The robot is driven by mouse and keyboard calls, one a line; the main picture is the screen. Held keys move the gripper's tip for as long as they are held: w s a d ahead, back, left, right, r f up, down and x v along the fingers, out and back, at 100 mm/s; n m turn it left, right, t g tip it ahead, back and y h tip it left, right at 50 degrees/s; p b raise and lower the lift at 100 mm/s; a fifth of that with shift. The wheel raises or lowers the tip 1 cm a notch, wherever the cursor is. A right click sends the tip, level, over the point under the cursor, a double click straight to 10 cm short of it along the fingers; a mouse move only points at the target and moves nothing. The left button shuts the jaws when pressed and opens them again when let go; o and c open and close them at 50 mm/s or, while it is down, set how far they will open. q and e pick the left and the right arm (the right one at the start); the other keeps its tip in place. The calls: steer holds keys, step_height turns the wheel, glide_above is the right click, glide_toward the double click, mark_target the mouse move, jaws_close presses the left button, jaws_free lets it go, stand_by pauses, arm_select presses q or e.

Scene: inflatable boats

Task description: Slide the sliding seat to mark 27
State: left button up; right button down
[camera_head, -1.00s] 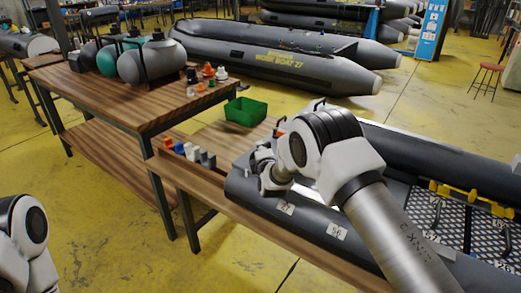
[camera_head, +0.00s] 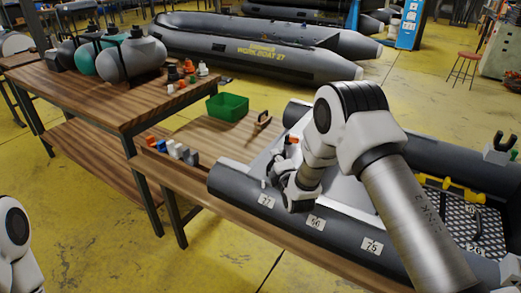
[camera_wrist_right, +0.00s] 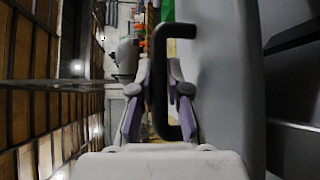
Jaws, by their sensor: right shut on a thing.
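My right gripper (camera_head: 290,192) is at the near side tube (camera_head: 235,182) of the grey boat on the bench. It is beside the tube's white mark plates: one reads like 27 (camera_head: 266,201), then 56 (camera_head: 316,223) and 75 (camera_head: 372,246). The gripper appears between the first two plates. In the right wrist view, its purple-padded fingers (camera_wrist_right: 157,88) are shut on a black C-shaped handle (camera_wrist_right: 160,60). A smooth grey surface (camera_wrist_right: 232,90) lies just right of it. My arm hides much of the sliding seat, and I cannot clearly make out its outline. My left gripper is out of view.
A green bin (camera_head: 227,106) and a row of small coloured parts (camera_head: 172,150) sit on the bench left of the boat. A yellow part (camera_head: 450,190) lies inside the boat. Another wooden table (camera_head: 85,85) holds tanks.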

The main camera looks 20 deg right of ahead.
steer(key=shift+s+d, duration=0.8)
steer(key=shift+s, duration=0.2)
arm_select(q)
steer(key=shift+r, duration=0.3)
arm_select(e)
steer(key=c, duration=1.4)
jaws_free()
steer(key=s, duration=0.4)
steer(key=s+a+r, duration=0.1)
steer(key=s, duration=0.6)
steer(key=shift+s+a+r, duration=0.25)
steer(key=shift+s+a, duration=0.05)
steer(key=shift+s, duration=0.1)
